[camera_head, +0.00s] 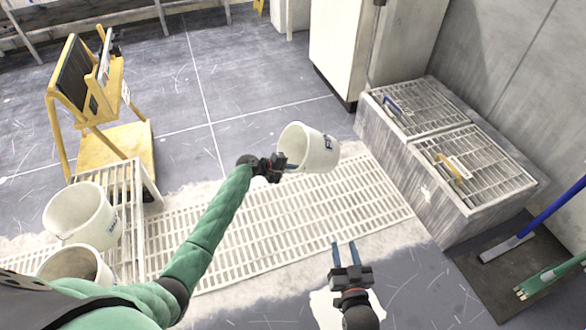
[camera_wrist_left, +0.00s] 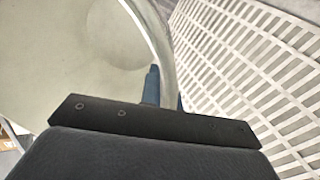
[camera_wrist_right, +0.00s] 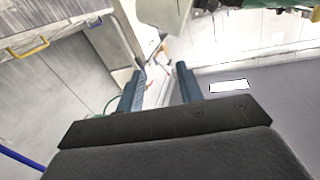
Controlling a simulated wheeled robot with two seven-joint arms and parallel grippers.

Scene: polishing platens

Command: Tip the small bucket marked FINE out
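My left gripper (camera_head: 284,166) is shut on the bucket's rim. In the left wrist view the bucket wall (camera_wrist_left: 150,35) passes between the fingers (camera_wrist_left: 162,88). My right gripper (camera_head: 344,246) is open and empty, below and right of the bucket. In the right wrist view its fingers (camera_wrist_right: 160,85) are apart and part of the bucket (camera_wrist_right: 165,14) shows beyond them.
A white floor grating (camera_head: 250,232) lies under the bucket. Two more white buckets (camera_head: 80,213) (camera_head: 76,266) stand at the left by a slatted stand (camera_head: 135,190). A grey box with grated lids (camera_head: 478,170) stands right. A yellow stand (camera_head: 112,150) is far left.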

